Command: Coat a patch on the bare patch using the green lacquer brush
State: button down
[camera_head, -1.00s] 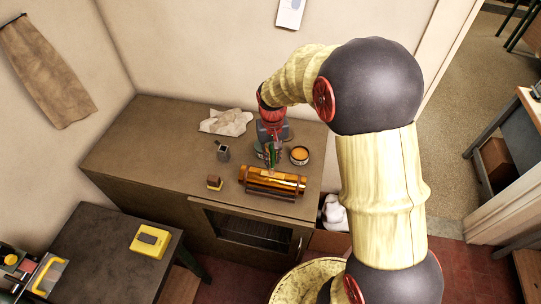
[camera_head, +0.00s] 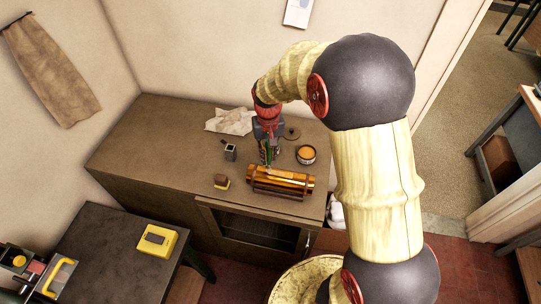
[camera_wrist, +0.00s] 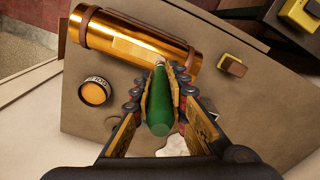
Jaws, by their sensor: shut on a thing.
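My gripper (camera_wrist: 160,92) is shut on the green lacquer brush (camera_wrist: 159,115), whose green handle points toward the wrist camera. In the head view my gripper (camera_head: 267,157) hangs over the cabinet top with the green brush (camera_head: 267,153) between its fingers. The brush's far end reaches the near side of a shiny brass tube (camera_wrist: 140,40), also seen in the head view (camera_head: 285,176). A pale spot shows at the brush tip; the bare patch is not clearly visible.
An open tin (camera_head: 306,154) of amber lacquer stands right of the gripper. A small grey pot (camera_head: 230,152), a small brown-and-yellow block (camera_head: 221,182) and a crumpled cloth (camera_head: 229,121) are on the cabinet top (camera_head: 150,150). Its left part is clear.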

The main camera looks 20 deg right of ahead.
aim_at(267, 145)
jog(key=shift+w+a+r, duration=0.2)
jog(key=shift+r, duration=0.1)
notch_tip(267, 145, up, 5)
jog(key=p, duration=0.2)
jog(key=shift+f+p, duration=0.2)
jog(key=shift+p, duration=0.2)
jog(key=shift+s+d+r+p, duration=0.1)
jog(key=shift+r+p, duration=0.7)
jog(key=shift+r, duration=0.65)
